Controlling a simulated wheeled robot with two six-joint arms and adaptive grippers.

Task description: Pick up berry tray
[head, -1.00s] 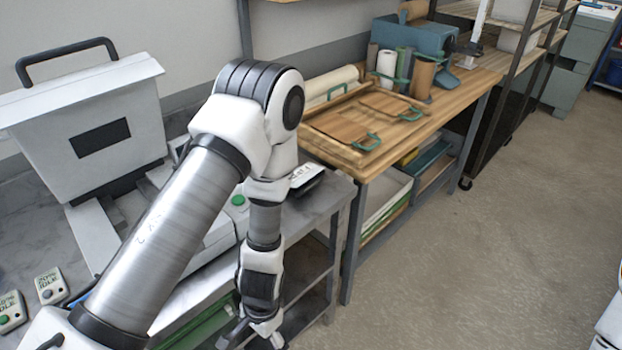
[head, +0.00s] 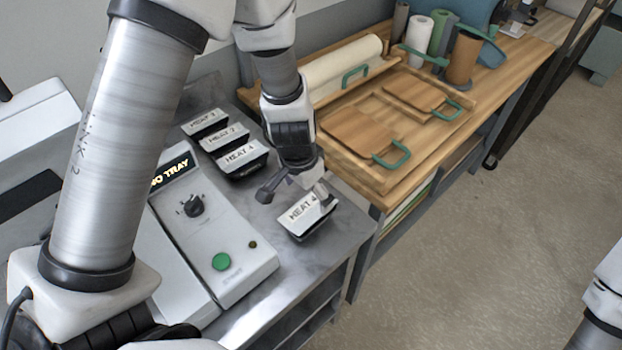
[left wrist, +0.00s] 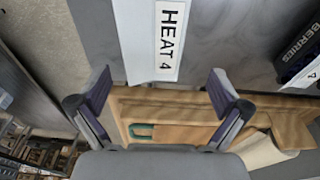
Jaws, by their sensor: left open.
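A white-lidded tray labelled HEAT 4 (head: 307,215) sits at the right end of the steel bench. It also shows at the top middle of the left wrist view (left wrist: 157,45). My left gripper (head: 298,190) is open and empty just above its back edge; the lid shows between and beyond the fingertips in the left wrist view. A dark tray marked BERRIES (left wrist: 298,48) shows at the right edge of that view, its lid label partly cut off. No contents marking is visible on the HEAT 4 tray. My right gripper is out of view.
Several lidded trays (head: 222,137) stand in a row behind and left of the gripper. A white machine (head: 236,268) with a green button and a NO TRAY display stands to the left. A wooden table (head: 385,200) with cutting boards adjoins on the right.

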